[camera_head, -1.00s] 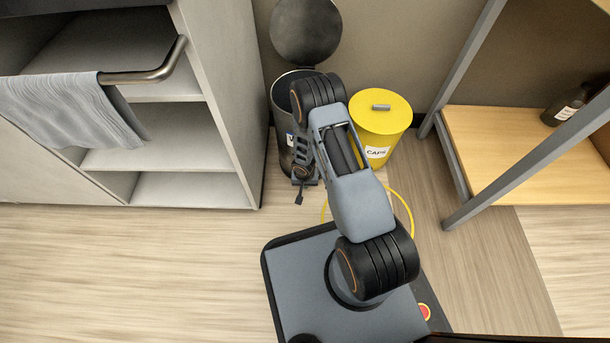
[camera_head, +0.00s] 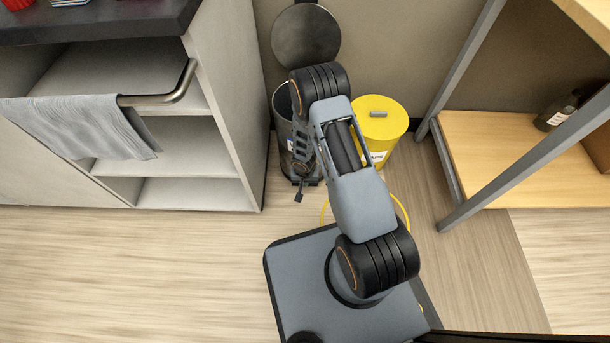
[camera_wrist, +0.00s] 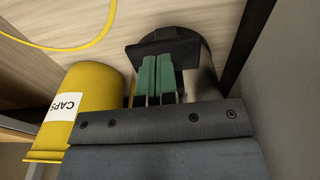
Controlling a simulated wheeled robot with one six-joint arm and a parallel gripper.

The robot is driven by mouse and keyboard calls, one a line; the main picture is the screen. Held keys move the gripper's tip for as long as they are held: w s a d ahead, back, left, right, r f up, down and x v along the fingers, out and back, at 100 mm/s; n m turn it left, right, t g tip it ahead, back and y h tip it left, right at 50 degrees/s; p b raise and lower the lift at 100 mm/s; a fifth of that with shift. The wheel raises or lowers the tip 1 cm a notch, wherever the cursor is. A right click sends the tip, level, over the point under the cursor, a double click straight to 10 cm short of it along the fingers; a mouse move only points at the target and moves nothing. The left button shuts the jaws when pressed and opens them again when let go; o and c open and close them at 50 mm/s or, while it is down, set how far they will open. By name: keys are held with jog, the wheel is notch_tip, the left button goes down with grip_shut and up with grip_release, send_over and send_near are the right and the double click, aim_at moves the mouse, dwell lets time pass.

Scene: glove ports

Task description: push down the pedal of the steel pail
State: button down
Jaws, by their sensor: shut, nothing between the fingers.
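The steel pail (camera_head: 281,101) stands against the back wall with its round lid (camera_head: 306,38) tilted up and open. My arm covers much of its front. Its small dark pedal (camera_head: 298,197) shows low at the front on a thin stem. My gripper is down at the pail's front, mostly hidden in the head view. In the wrist view my gripper (camera_wrist: 156,60) has its green fingers together, empty. The fingers overlap a dark part at the pail's base; whether they touch the pedal, I cannot tell.
A yellow bin (camera_head: 386,118) stands just right of the pail, also seen in the wrist view (camera_wrist: 93,84). A yellow loop (camera_wrist: 75,42) lies on the floor. A cabinet (camera_head: 228,110) is close on the left; a metal-framed shelf (camera_head: 480,152) is right.

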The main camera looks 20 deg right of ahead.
notch_tip(320, 180, up, 6)
jog(key=p, duration=0.3)
jog(key=shift+s+a+r, duration=0.15)
jog(key=shift+s+r, duration=0.05)
jog(key=shift+s, duration=0.1)
jog(key=shift+r, duration=0.1)
dwell(0.6)
